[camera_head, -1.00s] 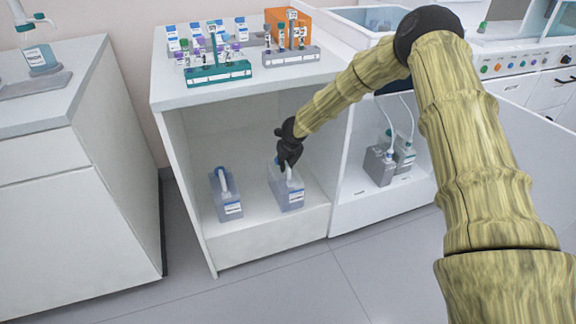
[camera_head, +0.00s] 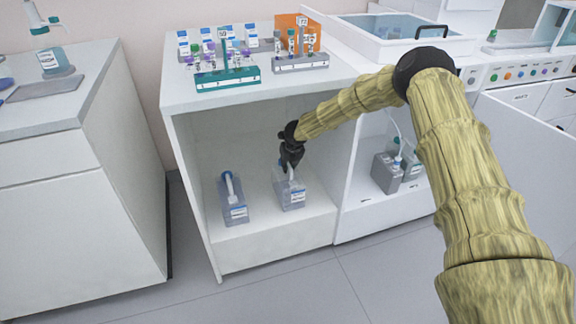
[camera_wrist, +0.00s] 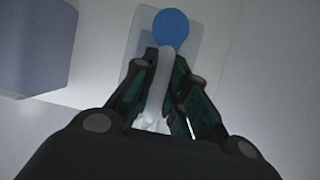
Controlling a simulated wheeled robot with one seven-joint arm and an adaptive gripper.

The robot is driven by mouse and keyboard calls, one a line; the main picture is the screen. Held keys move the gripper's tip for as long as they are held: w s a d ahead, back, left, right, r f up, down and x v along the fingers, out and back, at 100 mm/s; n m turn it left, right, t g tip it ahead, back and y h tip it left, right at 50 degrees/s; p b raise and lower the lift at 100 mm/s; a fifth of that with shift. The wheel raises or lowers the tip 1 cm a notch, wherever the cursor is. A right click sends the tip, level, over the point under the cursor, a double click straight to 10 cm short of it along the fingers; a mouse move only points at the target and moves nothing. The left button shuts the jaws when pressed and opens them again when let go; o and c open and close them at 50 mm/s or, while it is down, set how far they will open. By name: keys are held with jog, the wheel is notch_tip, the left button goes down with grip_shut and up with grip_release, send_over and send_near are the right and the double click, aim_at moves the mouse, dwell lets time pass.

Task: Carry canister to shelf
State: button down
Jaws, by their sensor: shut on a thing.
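A clear grey canister (camera_head: 290,192) with a white handle and a blue-and-white label stands upright inside the open white cabinet, on its lower shelf (camera_head: 262,226). My gripper (camera_head: 290,166) reaches in from above and is shut on the canister's handle. In the wrist view my gripper (camera_wrist: 160,85) has its dark fingers on both sides of the white handle (camera_wrist: 158,82), with the blue cap (camera_wrist: 171,27) just beyond them. Whether the canister's base touches the shelf is hard to tell. A second, similar canister (camera_head: 233,200) stands to its left on the same shelf.
The cabinet's top holds a teal tube rack (camera_head: 228,76), a grey tube rack (camera_head: 300,63) and an orange box (camera_head: 298,24). Grey bottles (camera_head: 388,170) stand in the compartment to the right. A counter (camera_head: 62,85) is at left, with open floor in front.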

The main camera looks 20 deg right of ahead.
jog(key=shift+w+f, duration=0.1)
jog(key=shift+f, duration=0.45)
dwell(1.0)
jog(key=c, duration=1.3)
grip_release()
jog(key=shift+f, duration=0.1)
jog(key=shift+c, duration=0.2)
